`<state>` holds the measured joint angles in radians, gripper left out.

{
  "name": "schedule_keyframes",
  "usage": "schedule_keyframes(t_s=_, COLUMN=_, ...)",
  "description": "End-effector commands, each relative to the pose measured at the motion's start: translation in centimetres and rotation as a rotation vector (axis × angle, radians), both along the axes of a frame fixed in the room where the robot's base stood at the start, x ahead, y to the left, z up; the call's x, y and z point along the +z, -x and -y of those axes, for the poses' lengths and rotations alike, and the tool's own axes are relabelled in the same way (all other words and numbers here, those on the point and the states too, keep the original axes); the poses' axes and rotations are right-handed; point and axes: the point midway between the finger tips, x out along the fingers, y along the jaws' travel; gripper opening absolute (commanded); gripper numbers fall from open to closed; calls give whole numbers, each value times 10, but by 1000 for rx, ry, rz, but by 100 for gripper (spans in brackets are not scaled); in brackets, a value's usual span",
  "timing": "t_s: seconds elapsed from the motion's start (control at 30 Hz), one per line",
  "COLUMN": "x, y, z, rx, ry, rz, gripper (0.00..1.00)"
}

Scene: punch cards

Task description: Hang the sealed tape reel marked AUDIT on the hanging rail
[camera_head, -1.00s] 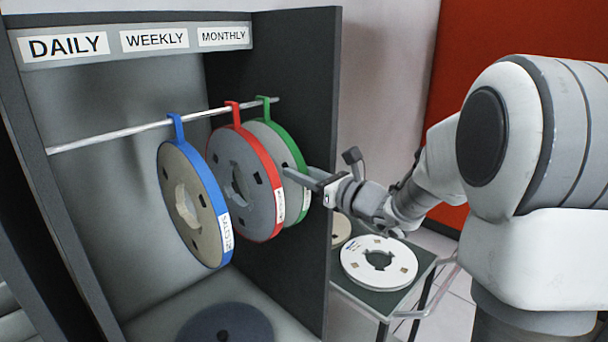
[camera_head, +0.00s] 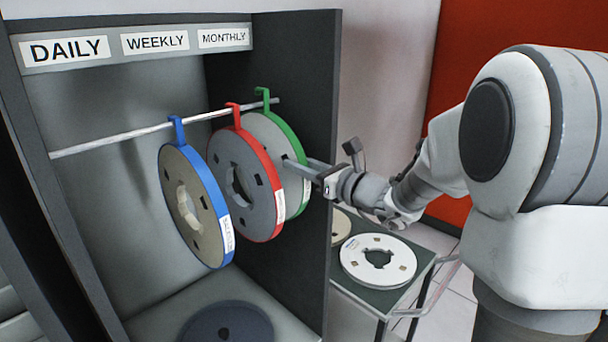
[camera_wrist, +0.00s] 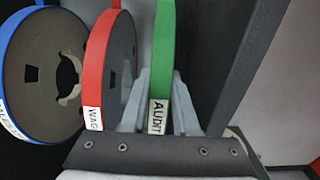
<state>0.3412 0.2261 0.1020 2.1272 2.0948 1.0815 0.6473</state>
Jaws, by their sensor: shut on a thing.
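The green-banded reel (camera_head: 278,150) has a label reading AUDIT in the wrist view (camera_wrist: 159,117). It hangs upright at the right end of the metal rail (camera_head: 110,140), beyond the red reel. My gripper (camera_head: 300,163) is shut on its rim from the right. In the wrist view, the fingers (camera_wrist: 159,88) stand on both sides of the green band, just above the label. The green hook (camera_head: 263,97) is at the rail near its free tip and rises a little above it. I cannot tell whether the hook bears on the rail.
A red reel (camera_head: 240,185), labelled WAG..., and a blue reel (camera_head: 193,205) hang close to the left. The cabinet's dark side wall (camera_head: 318,70) is right of the rail. A dark reel (camera_head: 226,325) lies on the cabinet floor. A trolley outside holds a white reel (camera_head: 378,261).

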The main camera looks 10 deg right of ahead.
Motion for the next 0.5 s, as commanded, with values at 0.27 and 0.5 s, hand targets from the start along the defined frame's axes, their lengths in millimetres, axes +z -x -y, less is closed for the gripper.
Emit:
schedule_keyframes(t_s=0.27, x=3, y=3, z=3, rx=-1, ry=-1, rz=7, gripper=0)
schedule_keyframes(t_s=0.5, x=3, y=18, z=13, rx=-1, ry=-2, rz=6, gripper=0)
